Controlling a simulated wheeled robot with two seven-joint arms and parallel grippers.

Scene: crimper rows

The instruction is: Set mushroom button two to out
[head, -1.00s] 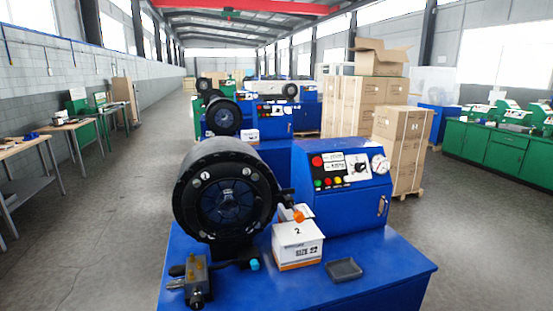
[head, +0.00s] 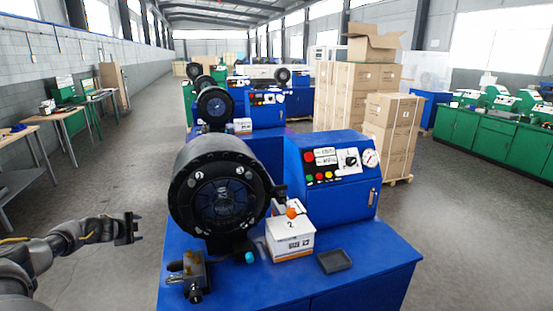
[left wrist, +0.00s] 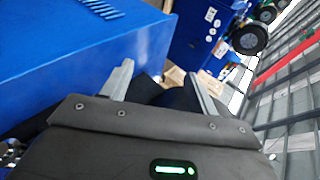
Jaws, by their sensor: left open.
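The nearest blue crimper carries a red mushroom button (head: 308,156) at the upper left of its control panel (head: 335,160). A white box (head: 290,238) marked 2 stands on the table in front of this machine. I cannot tell from here whether the button is in or out. My left gripper (head: 136,228) is open and empty, left of the table and well apart from the button. In the left wrist view its two fingers (left wrist: 160,78) are spread, with blue machine sides beyond. The right gripper is not in view.
The round black crimping head (head: 220,200) stands left of the panel. A small valve block (head: 194,275) and a dark tray (head: 334,262) lie on the blue table (head: 375,250). More crimpers (head: 215,105) stand behind. Stacked cartons (head: 392,130) are at right.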

